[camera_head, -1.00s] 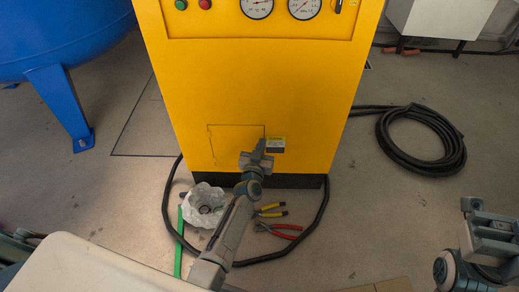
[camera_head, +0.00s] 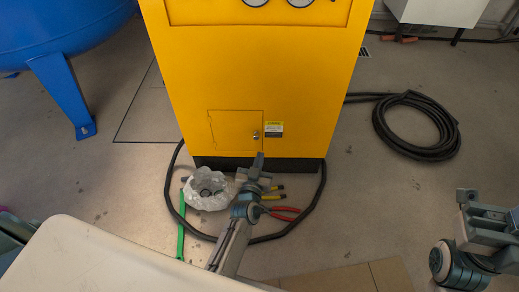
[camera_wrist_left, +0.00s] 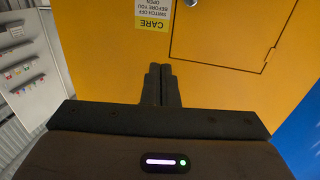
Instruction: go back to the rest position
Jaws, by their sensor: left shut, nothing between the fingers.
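My left gripper (camera_head: 257,163) is shut and empty in front of the lower part of the yellow cabinet (camera_head: 245,75). In the left wrist view its two dark fingers (camera_wrist_left: 160,72) are together, pointing at the yellow panel. The small door (camera_head: 236,130) in the cabinet is closed, with a round lock near its right edge and a label (camera_head: 273,129) beside it. My right gripper (camera_head: 475,205) is at the right edge, over bare floor; whether it is open does not show clearly.
A black hose loops around the cabinet's front and lies coiled (camera_head: 415,128) at the right. On the floor are a crumpled clear bag (camera_head: 207,189), a green strip (camera_head: 181,228) and red-handled pliers (camera_head: 284,216). A blue tank (camera_head: 65,40) stands at the left.

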